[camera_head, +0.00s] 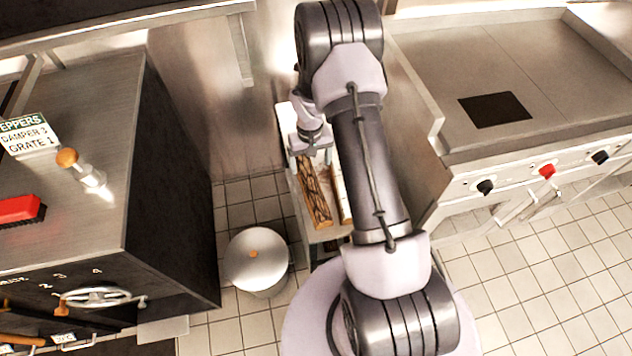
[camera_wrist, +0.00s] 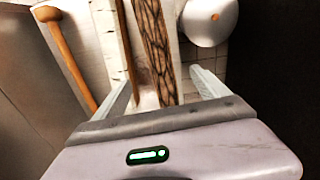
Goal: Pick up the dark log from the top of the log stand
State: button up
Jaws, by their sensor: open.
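The dark log (camera_head: 315,198), brown with black cracked bark, lies lengthwise on top of the log stand (camera_head: 326,234). In the wrist view the dark log (camera_wrist: 154,42) runs from the top edge down between the finger lines. A paler log (camera_head: 341,190) lies beside it on the right in the head view. My gripper (camera_head: 309,157) is over the far end of the dark log. In the wrist view my gripper (camera_wrist: 160,80) is open and empty, one finger each side of the log. The height gap is unclear. My arm hides part of the stand.
A round white lidded bin (camera_head: 256,262) stands on the tiles left of the stand. A dark-sided metal cabinet (camera_head: 170,170) is farther left. A griddle unit (camera_head: 500,100) with knobs is close on the right. A wooden handle (camera_wrist: 65,55) shows in the wrist view.

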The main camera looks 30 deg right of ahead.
aim_at(312, 182)
notch_tip(312, 182, down, 10)
jog(key=b, duration=0.2)
jog(key=shift+a+r+b, duration=0.15)
jog(key=shift+r+b, duration=0.1)
jog(key=shift+b, duration=0.1)
jog(key=f, duration=0.1)
jog(key=f+b, duration=0.1)
jog(key=f, duration=0.1)
jog(key=f+b, duration=0.1)
jog(key=f, duration=0.1)
jog(key=shift+d, duration=0.25)
jog(key=shift+f+b, duration=0.2)
jog(key=shift+b, duration=0.3)
jog(key=shift+w, duration=0.1)
grip_shut()
